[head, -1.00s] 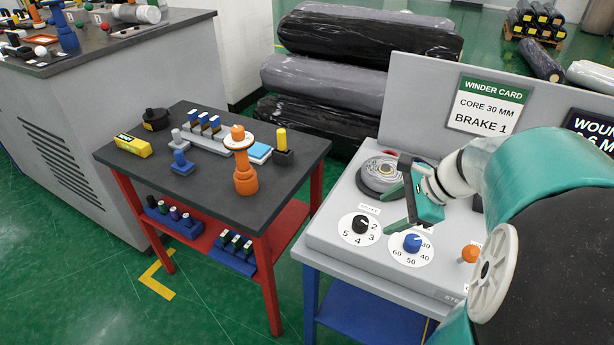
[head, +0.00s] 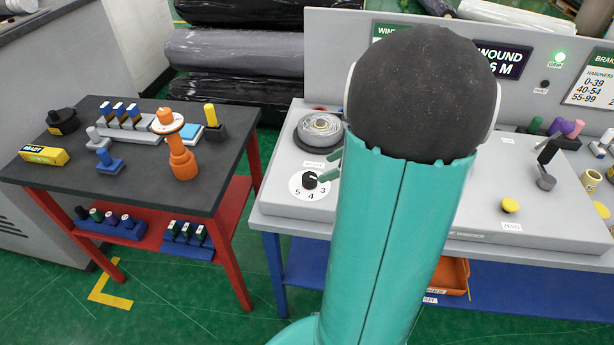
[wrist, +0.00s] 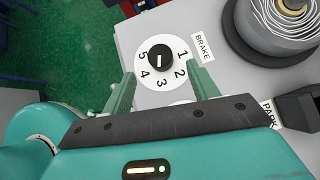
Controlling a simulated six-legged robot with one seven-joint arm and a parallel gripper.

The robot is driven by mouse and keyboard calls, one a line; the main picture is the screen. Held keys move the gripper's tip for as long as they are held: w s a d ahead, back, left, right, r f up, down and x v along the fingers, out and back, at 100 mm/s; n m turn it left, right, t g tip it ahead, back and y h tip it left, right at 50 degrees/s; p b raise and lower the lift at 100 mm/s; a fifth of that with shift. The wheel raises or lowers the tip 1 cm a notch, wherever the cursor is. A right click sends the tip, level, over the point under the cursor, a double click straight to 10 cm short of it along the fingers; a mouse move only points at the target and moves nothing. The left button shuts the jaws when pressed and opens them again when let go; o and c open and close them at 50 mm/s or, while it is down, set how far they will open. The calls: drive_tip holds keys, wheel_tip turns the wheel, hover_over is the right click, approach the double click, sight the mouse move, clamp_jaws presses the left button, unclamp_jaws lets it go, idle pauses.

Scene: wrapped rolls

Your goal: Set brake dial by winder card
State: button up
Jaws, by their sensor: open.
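The brake dial is a black knob on a white disc marked 1 to 5. It shows in the wrist view (wrist: 160,56) and at the left of the panel in the head view (head: 309,181). Its white line seems to lie toward 3 in the wrist view, but this is hard to be sure of. My gripper (wrist: 161,70) is open, with its green fingers on either side of the dial's lower part, apart from the knob. Its fingertips show beside the dial in the head view (head: 329,167). The winder card (head: 384,31) is mostly hidden behind my arm; earlier it read BRAKE 1.
A grey wound roll (head: 320,129) stands just behind the dial; it is close at upper right in the wrist view. A black part (wrist: 299,107) by the PARK label is right of my fingers. A yellow button (head: 510,205) and a lever (head: 546,177) are farther right.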

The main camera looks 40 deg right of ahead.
sight(310, 176)
drive_tip(key=x, duration=0.8)
drive_tip(key=c, duration=1)
